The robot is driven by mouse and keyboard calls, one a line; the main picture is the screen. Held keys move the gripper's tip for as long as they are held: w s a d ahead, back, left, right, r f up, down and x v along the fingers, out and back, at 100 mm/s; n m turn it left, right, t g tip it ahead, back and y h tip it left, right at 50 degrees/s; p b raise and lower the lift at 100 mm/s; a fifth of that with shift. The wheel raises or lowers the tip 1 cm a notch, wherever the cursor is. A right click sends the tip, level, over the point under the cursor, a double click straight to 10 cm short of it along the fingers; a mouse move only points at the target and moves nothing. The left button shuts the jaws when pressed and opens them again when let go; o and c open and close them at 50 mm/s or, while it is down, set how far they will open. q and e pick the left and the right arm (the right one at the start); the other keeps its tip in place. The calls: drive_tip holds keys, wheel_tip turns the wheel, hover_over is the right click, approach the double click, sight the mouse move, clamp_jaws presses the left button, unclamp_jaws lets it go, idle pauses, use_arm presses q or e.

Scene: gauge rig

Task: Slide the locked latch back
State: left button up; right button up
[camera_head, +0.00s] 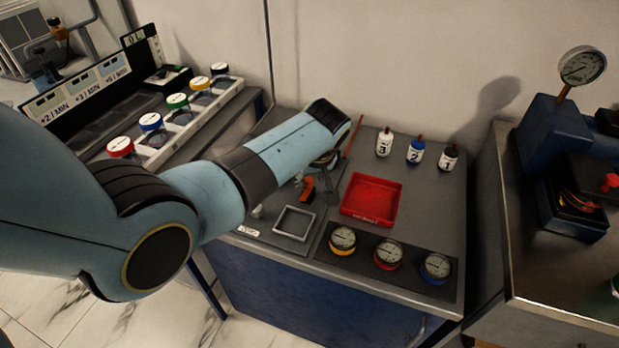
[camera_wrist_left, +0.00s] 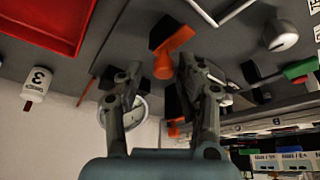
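An orange handle (camera_head: 307,188), which looks like the latch part, stands on the grey bench top beside a small grey square tray (camera_head: 294,222). In the left wrist view the orange handle (camera_wrist_left: 168,58) with a black block shows just beyond and between the fingertips. My left gripper (camera_head: 301,179) is mostly hidden behind my forearm in the head view. In the left wrist view my left gripper (camera_wrist_left: 160,80) has its fingers apart, with nothing clearly held. Whether a finger touches the handle cannot be told. My right gripper is not in view.
A red tray (camera_head: 371,201) lies right of the handle. Three dial gauges (camera_head: 388,255) sit along the front edge, and three numbered bottles (camera_head: 415,151) stand at the back. A blue gauge rig (camera_head: 548,135) stands on the right bench. Coloured-lid jars (camera_head: 178,108) line the left rack.

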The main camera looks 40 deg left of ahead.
use_arm(q)
drive_tip(key=shift+s, duration=0.1)
drive_tip(key=v, duration=1.2)
drive_tip(key=shift+f, duration=0.1)
